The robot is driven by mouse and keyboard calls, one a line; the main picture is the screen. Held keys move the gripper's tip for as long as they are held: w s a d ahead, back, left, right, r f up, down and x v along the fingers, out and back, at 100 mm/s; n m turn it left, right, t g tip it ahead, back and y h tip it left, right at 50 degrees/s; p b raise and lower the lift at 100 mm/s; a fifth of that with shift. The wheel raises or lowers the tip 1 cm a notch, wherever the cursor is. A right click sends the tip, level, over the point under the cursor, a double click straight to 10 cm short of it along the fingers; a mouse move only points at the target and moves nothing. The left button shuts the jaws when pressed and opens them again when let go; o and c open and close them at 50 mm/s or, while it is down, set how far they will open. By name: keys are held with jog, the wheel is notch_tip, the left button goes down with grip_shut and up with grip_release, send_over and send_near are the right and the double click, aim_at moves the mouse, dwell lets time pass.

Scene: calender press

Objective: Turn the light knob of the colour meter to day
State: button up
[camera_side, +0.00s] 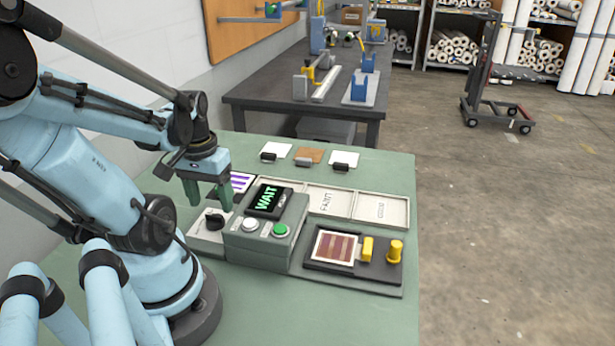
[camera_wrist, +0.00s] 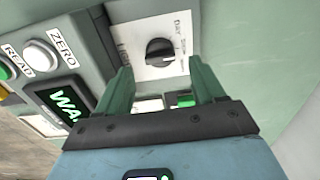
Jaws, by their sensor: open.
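The colour meter (camera_side: 262,236) is a grey-green box with a tilted screen (camera_side: 268,201) reading WAIT in green. Its black light knob (camera_side: 214,218) sits on a white plate (camera_side: 205,240) at the box's left side. In the wrist view the knob (camera_wrist: 160,51) shows a raised grip bar lying roughly across the picture. The word DAY (camera_wrist: 181,27) is printed beside it; other lettering is hard to read. My gripper (camera_side: 208,202) is open and points down above the knob. In the wrist view its green fingers (camera_wrist: 160,72) stand apart, with the knob beyond their tips, seemingly untouched.
A white button (camera_side: 250,224) and a green button (camera_side: 281,230) are on the box. Trays (camera_side: 380,210) and clipped cards (camera_side: 308,156) lie behind. The green table's front is clear.

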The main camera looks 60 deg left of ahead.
aim_at(214, 215)
jog(key=shift+f, duration=1.8)
jog(key=c, duration=1.1)
jog(key=shift+n, duration=0.4)
jog(key=n, duration=0.3)
jog(key=shift+n, duration=2.6)
